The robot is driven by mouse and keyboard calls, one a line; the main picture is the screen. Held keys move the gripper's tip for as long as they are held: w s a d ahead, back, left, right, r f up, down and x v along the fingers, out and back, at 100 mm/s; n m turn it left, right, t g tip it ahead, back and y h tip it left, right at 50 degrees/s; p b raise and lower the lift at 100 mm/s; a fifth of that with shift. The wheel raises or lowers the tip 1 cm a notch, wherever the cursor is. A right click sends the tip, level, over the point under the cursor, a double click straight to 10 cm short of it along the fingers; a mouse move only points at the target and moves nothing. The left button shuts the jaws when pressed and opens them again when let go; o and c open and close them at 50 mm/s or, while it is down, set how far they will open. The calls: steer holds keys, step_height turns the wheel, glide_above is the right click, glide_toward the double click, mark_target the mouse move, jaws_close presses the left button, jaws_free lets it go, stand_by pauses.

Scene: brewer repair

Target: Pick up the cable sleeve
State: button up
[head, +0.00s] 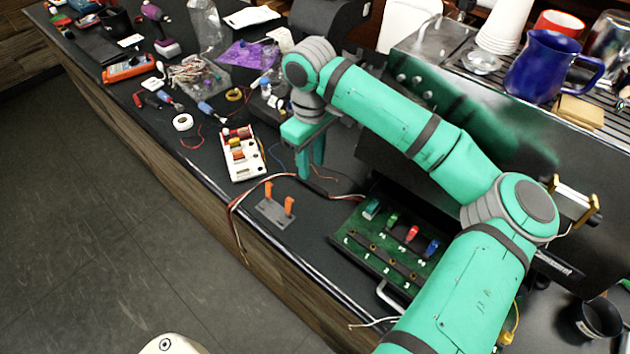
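My gripper (311,166) points down over the black counter, just behind the cable bundle. Its two teal fingers stand apart, with no object visible between them. The red, black and white cables (243,192) run from the counter's front edge to the green board. A dark stretch on them (322,186), just below and right of the fingertips, looks like the cable sleeve, but it is hard to make out against the black counter. I cannot tell whether the fingers touch it.
A green board (365,252) with several coloured connectors lies right of the cables. A metal plate (272,215) with two orange clips sits in front. A white terminal box (240,153) is left of my gripper. The brewer (400,170) stands behind; tools and tape crowd the far left.

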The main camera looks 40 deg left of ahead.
mark_target(313, 185)
steer(key=shift+w+f, duration=0.2)
steer(key=shift+f, duration=1.75)
steer(key=shift+w+f, duration=0.15)
steer(key=shift+f, duration=1.8)
steer(key=shift+c, duration=0.4)
jaws_close()
